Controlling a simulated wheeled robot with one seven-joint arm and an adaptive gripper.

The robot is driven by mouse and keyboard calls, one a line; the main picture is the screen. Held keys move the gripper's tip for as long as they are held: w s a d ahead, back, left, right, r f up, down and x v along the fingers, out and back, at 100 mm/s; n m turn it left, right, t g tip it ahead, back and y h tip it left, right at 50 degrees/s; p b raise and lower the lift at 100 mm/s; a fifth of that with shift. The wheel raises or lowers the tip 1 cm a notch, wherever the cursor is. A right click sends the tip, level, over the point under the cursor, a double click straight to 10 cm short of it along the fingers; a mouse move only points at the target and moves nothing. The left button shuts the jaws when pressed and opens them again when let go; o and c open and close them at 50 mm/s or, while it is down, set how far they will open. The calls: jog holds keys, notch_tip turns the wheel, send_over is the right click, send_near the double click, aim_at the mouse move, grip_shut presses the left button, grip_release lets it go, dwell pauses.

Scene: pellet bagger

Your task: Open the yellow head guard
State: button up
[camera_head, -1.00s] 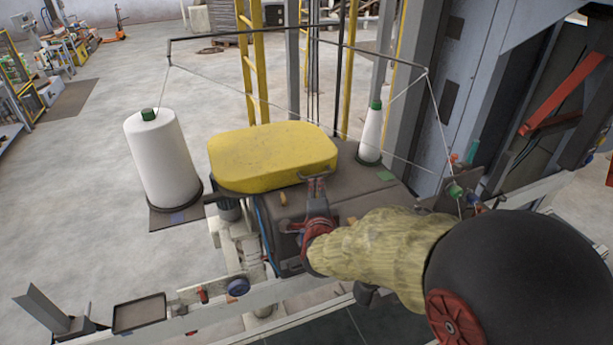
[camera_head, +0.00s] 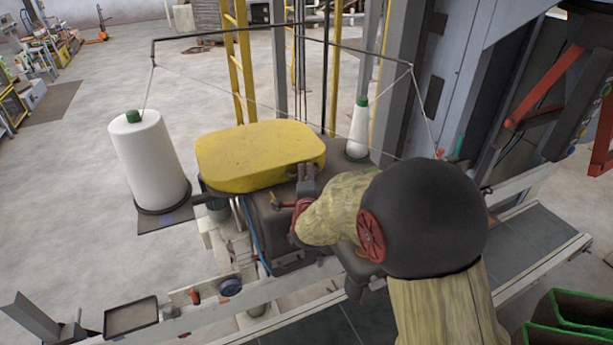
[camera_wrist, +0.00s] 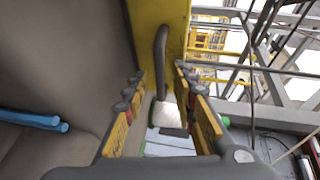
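The yellow head guard (camera_head: 255,157) is a rounded slab lying on top of the dark sewing head (camera_head: 275,215), and it looks closed. In the wrist view the guard (camera_wrist: 148,25) shows at the top, with a dark bar handle (camera_wrist: 161,58) on its face. My gripper (camera_head: 306,174) is at the guard's front right edge in the head view. In the wrist view my gripper (camera_wrist: 160,78) is open, with one finger on each side of the handle's lower end. No finger clearly touches the handle. In the head view the handle is hidden behind the fingers.
A large white thread cone (camera_head: 150,160) stands left of the guard and a small one (camera_head: 358,132) behind it to the right. Threads run from a dark overhead bar (camera_head: 285,27). A grey machine column (camera_head: 470,75) stands at the right. Blue tubes (camera_wrist: 35,120) show in the wrist view.

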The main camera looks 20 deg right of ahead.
jog(key=shift+c, duration=0.2)
grip_shut()
dwell(0.7)
